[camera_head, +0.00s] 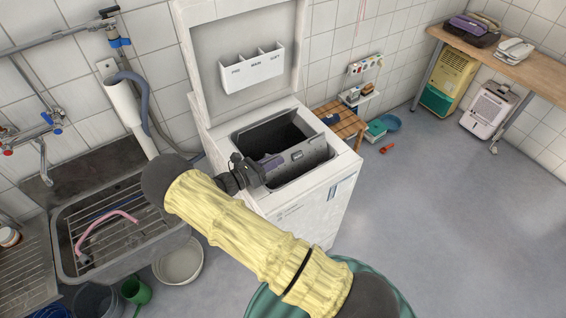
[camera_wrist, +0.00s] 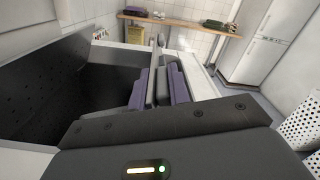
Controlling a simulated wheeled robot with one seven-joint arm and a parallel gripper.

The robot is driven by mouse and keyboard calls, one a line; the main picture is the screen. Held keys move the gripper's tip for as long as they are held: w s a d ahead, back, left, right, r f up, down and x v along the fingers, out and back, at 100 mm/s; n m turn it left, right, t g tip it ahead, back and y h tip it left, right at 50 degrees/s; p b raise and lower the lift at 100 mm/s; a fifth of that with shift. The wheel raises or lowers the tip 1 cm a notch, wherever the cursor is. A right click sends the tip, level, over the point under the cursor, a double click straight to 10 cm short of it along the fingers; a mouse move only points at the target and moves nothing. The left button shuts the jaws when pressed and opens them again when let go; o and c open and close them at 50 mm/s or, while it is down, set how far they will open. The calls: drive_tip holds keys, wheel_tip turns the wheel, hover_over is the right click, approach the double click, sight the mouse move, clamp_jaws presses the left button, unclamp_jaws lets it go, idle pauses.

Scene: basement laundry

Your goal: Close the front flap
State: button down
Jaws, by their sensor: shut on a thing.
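The top-loading washing machine (camera_head: 330,205) stands with its lid (camera_head: 238,50) raised. Its drum opening is dark inside, and the perforated drum wall (camera_wrist: 45,75) shows in the wrist view. The grey front flap (camera_head: 312,152) stands tilted up at the front side of the opening, with a small latch (camera_head: 297,155) on it. My gripper (camera_head: 266,166) is at the flap's left end. In the wrist view its purple-padded fingers (camera_wrist: 158,88) are on either side of the flap's thin edge (camera_wrist: 155,60), shut on it. The flap's lower edge is partly hidden.
A sink with a rack (camera_head: 110,225) is at the left, with a bowl (camera_head: 178,262) and buckets below it. A wooden stool (camera_head: 338,121) stands behind the machine. A workbench (camera_head: 500,55) is at the back right. The floor right of the machine is clear.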

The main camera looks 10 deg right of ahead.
drive_tip(key=shift+w+a+f, duration=0.2)
drive_tip(key=shift+w, duration=0.2)
drive_tip(key=c, duration=1.4)
unclamp_jaws()
drive_tip(key=shift+w, duration=0.1)
drive_tip(key=shift+c, duration=0.2)
drive_tip(key=shift+a, duration=0.1)
drive_tip(key=b+v, duration=0.4)
drive_tip(key=v, duration=1.3)
